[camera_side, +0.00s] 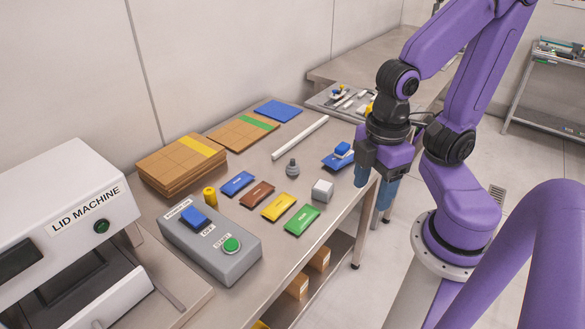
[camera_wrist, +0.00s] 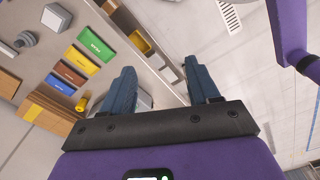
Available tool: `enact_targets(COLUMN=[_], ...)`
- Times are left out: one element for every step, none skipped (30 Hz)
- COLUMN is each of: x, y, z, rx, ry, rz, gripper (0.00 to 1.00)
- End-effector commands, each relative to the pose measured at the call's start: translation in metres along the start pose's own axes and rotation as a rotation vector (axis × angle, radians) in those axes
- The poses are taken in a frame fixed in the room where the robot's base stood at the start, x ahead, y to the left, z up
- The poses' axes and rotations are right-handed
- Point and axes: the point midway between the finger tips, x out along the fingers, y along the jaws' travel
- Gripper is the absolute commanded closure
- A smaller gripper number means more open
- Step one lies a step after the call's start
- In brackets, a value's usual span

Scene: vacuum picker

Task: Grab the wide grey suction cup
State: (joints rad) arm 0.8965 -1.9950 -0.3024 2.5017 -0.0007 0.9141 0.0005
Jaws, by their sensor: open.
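The wide grey suction cup (camera_side: 292,168) stands on the metal table, behind the colored packets and left of my gripper. It has a broad base and a narrower top. It also shows in the wrist view (camera_wrist: 26,40) near the left edge. My gripper (camera_side: 374,183) points down at the right edge of the table, to the right of the cup and apart from it. In the wrist view its two blue fingers (camera_wrist: 160,68) are spread, with table edge and floor showing between them. Nothing is held.
A light grey cube (camera_side: 322,190) stands near the front edge, right of the cup. A blue item (camera_side: 339,159) lies near my gripper. Several colored packets (camera_side: 278,207), a white rod (camera_side: 300,138), a yellow cylinder (camera_side: 210,196) and a grey control box (camera_side: 210,244) are also on the table.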

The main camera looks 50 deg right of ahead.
Motion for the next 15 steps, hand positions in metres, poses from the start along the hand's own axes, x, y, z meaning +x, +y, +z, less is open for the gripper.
enact_targets(x=[0.001,0.003,0.005,0.007,0.010,0.014,0.017,0.021,0.025,0.029,0.032,0.036,0.040,0.043,0.047], y=[0.002,0.005,0.009,0.014,0.019,0.028,0.036,0.044,0.055,0.064,0.072,0.084,0.092,0.101,0.112], z=[-0.001,-0.001,-0.002,-0.003,-0.004,-0.005,-0.007,-0.008,-0.009,-0.011,-0.012,-0.013,-0.014,-0.015,-0.017], rx=[-0.002,-0.004,-0.010,-0.016,-0.024,-0.037,-0.047,-0.060,-0.078,-0.094,-0.110,-0.131,-0.148,-0.165,-0.190], ry=[-0.010,-0.020,-0.038,-0.057,-0.078,-0.114,-0.143,-0.175,-0.221,-0.255,-0.287,-0.333,-0.366,-0.399,-0.442], rz=[0.007,0.015,0.031,0.045,0.064,0.092,0.115,0.139,0.173,0.197,0.221,0.251,0.272,0.293,0.319], gripper=[0.40,0.40,0.40,0.40,0.40,0.40,0.40,0.40,0.40,0.40,0.40,0.40,0.40,0.40,0.40])
